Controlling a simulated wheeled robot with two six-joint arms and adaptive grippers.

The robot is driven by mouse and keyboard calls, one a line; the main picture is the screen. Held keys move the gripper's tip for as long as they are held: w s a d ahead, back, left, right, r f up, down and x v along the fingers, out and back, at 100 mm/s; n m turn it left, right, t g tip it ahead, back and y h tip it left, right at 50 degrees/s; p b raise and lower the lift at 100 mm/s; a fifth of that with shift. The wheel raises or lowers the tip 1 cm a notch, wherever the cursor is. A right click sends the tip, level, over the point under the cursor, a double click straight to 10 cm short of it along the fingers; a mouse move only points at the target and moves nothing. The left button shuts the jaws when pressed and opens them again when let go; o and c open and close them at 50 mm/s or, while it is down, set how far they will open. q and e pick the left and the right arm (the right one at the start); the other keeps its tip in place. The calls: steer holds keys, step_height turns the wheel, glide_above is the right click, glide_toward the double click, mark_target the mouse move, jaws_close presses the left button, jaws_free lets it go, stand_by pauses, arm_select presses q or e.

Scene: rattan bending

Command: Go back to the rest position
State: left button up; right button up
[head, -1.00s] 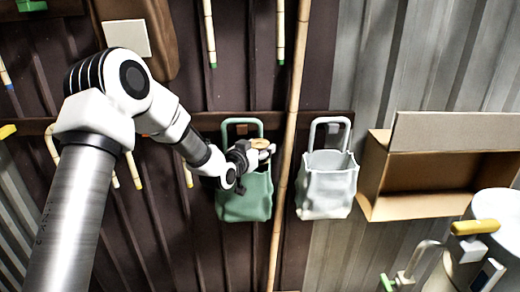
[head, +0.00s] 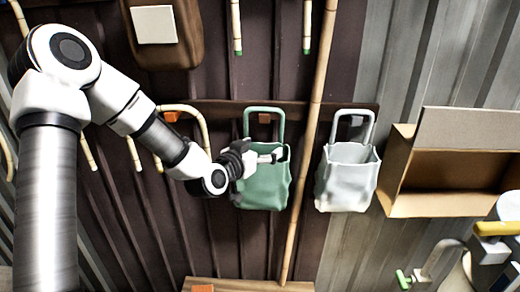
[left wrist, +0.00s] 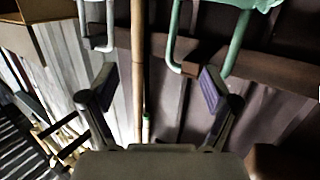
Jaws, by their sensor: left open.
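My left gripper (head: 268,157) is in front of the upper part of a green bag (head: 265,190) hanging on the wall. It is open, and its fingers point right across the bag's opening. In the left wrist view the spread fingers of my left gripper (left wrist: 157,88) have nothing between them. The green bag's handle (left wrist: 226,45) shows beyond them there. Whether the fingers touch the bag, I cannot tell. The inside of the green bag is mostly hidden. My right gripper is not in view.
A white bag (head: 347,180) hangs right of the green one, with a long bamboo pole (head: 305,140) between them. An open cardboard box (head: 440,205) is at the right. A bent rattan piece (head: 190,112) hangs behind my left arm. White equipment with a yellow handle (head: 498,228) stands at lower right.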

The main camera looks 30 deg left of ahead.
arm_select(q)
steer(key=shift+s, duration=0.4)
steer(key=shift+d, duration=0.1)
steer(key=s+d+f+m+g+h+b, duration=0.1)
steer(key=s+d+f+g+b, duration=0.2)
steer(key=f, duration=0.9)
steer(key=s+d+f+m+g+b, duration=0.1)
steer(key=s+d+f+g+b, duration=0.3)
steer(key=f, duration=0.9)
steer(key=s+d+f+m+g+h, duration=0.15)
steer(key=s+f, duration=0.35)
steer(key=f, duration=0.7)
steer(key=s+d+f+n+g+y+b, duration=0.1)
steer(key=s+f+g, duration=0.3)
steer(key=s, duration=0.6)
steer(key=s+d+f+n+g+b, duration=0.1)
steer(key=s+d+f+n+g, duration=0.1)
steer(key=s+f+g, duration=0.2)
steer(key=s+f, duration=0.3)
steer(key=s, duration=0.4)
steer(key=shift+s+d+f+y, duration=0.3)
steer(key=shift+d+f+y, duration=0.05)
steer(key=shift+d+f, duration=0.05)
